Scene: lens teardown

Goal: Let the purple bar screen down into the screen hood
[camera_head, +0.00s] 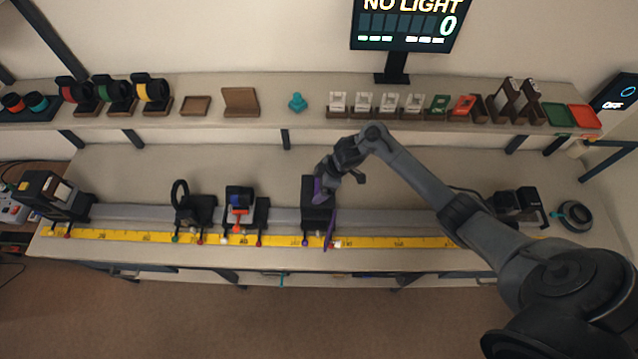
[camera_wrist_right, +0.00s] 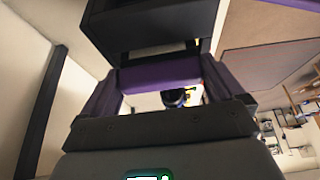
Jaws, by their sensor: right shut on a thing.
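The screen hood (camera_head: 316,215) is a dark box on the rail, right of the middle carriers. My right gripper (camera_head: 324,186) is at the hood's upper right in the head view. In the right wrist view it (camera_wrist_right: 160,80) is shut on the purple bar screen, whose purple bar (camera_wrist_right: 160,73) spans between the two fingers. A dark box-like shape (camera_wrist_right: 150,25) lies just beyond the bar. In the head view a thin purple strip (camera_head: 331,230) slants down beside the hood's right side. The gripper hides part of the contact, so I cannot tell how far the screen sits inside. My left gripper is not in view.
A ring holder (camera_head: 181,195) and a blue-orange carrier (camera_head: 240,205) stand on the rail to the left. A yellow ruler (camera_head: 150,237) runs along its front. A shelf (camera_head: 300,118) with several parts is behind. The monitor (camera_head: 410,22) reads NO LIGHT.

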